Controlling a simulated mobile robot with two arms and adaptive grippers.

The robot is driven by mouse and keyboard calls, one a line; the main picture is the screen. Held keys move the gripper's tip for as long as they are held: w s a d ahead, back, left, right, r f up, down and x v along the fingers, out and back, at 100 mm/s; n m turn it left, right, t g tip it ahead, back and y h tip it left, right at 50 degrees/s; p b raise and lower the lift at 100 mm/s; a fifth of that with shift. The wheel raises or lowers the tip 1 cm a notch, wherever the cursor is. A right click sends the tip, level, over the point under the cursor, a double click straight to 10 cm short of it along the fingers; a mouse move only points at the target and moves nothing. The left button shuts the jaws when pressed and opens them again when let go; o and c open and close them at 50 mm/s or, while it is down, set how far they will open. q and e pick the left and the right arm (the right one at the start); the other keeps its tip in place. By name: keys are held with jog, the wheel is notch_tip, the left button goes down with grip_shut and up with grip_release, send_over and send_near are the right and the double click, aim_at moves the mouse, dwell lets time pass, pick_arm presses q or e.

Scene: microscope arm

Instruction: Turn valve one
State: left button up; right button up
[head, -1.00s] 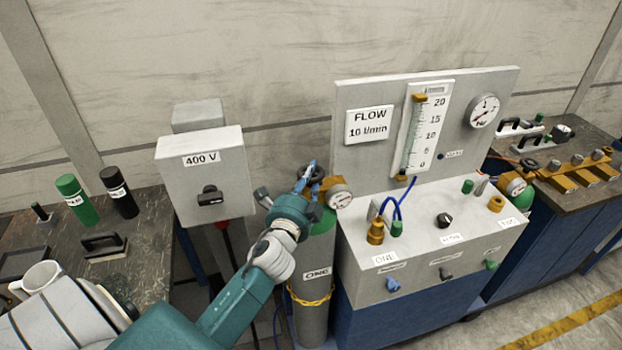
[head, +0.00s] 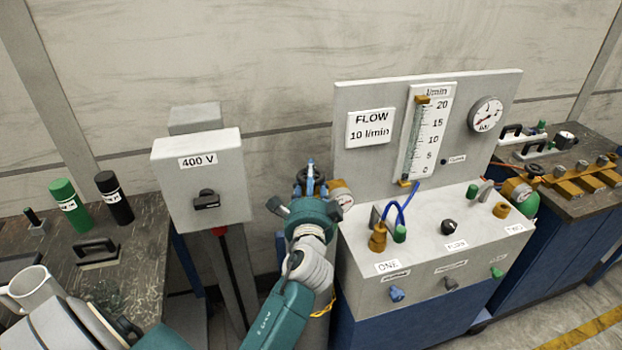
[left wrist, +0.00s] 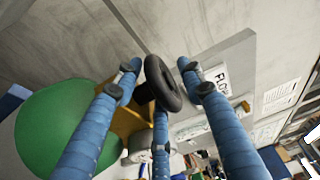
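Valve one is a black round handwheel (left wrist: 163,83) on a brass fitting atop the green-topped cylinder (left wrist: 62,128), in the left wrist view. My left gripper (left wrist: 159,75) has its blue fingers spread around the wheel, two beside it and one below. They look open; contact with the rim is not clear. In the head view my left gripper (head: 312,180) is over the cylinder top and hides most of the wheel and cylinder. The pressure gauge (head: 341,193) shows just right of it. My right gripper is not in view.
A grey 400 V switch box (head: 203,182) stands left of the arm. The flow panel (head: 372,98) and grey console (head: 428,243), with blue hose and knobs, stand close on the right. A dark bench (head: 148,250) with bottles and a mug (head: 30,287) is at left.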

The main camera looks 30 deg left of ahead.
pick_arm(q)
jog(key=shift+d, duration=0.1)
jog(key=v, duration=0.7)
jog(key=shift+s, duration=0.2)
jog(key=shift+w, duration=0.1)
dwell(0.5)
